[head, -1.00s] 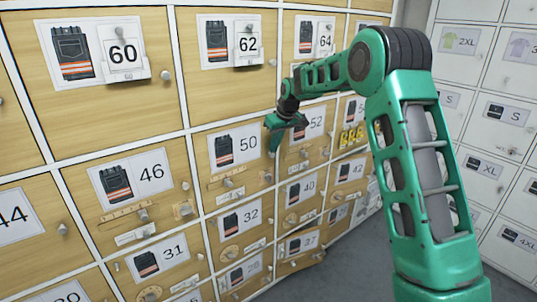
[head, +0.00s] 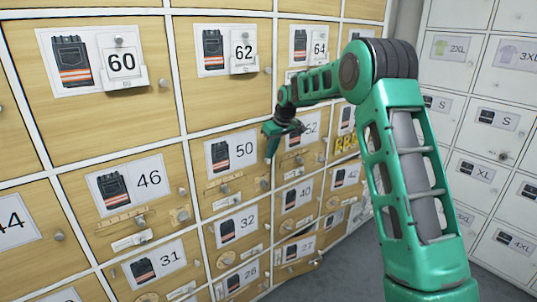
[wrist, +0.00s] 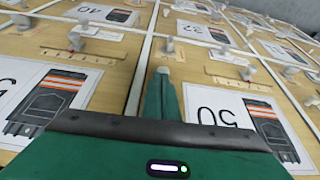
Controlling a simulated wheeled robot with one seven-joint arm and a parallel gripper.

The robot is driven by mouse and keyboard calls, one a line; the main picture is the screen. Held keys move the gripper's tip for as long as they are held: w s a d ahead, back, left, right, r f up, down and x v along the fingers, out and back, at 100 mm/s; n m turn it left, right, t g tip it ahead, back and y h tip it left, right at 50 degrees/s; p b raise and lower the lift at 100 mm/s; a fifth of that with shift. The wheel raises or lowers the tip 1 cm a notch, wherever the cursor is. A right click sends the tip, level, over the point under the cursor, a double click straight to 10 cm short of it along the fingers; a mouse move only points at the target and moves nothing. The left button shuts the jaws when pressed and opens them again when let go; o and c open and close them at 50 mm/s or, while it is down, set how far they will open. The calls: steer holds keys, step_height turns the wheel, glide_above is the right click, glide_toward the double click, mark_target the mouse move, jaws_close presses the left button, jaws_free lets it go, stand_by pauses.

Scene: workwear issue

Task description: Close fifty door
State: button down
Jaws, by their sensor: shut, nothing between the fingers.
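Door 50 (head: 232,165) is a light wood locker door with a trousers picture and a "50" label, a slotted strip and a knob. It looks flush with the doors around it in the head view. In the wrist view, door 50 (wrist: 215,90) appears upside down at the right. My gripper (head: 271,147) is shut and empty at the right edge of door 50, beside the divider towards door 52 (head: 310,130).
Doors 62 (head: 235,50), 46 (head: 125,190) and 32 (head: 238,228) surround door 50, with protruding knobs and tags. Door 27 (head: 298,250), low down, seems slightly ajar. White lockers (head: 490,120) stand at the right, with grey floor (head: 345,265) between.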

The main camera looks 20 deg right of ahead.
steer(key=s+d+f+v, duration=0.1)
steer(key=s+v, duration=0.1)
steer(key=v, duration=0.9)
steer(key=s+d+r+m+g+h, duration=0.1)
steer(key=s+d+m, duration=0.35)
steer(key=s, duration=0.85)
steer(key=s+d+f+m+g, duration=0.1)
steer(key=s+f+m, duration=0.1)
steer(key=s, duration=1.2)
steer(key=s+d+f+m+g, duration=0.1)
steer(key=s+d+f+m, duration=0.1)
steer(key=s, duration=1.1)
steer(key=s+d+f+m+g, duration=0.1)
steer(key=s+f, duration=0.3)
steer(key=s, duration=1)
steer(key=shift+s+d+f+m+h, duration=0.25)
steer(key=shift+s+d+m+h, duration=0.1)
steer(key=shift+d+m, duration=0.4)
steer(key=shift+a, duration=0.1)
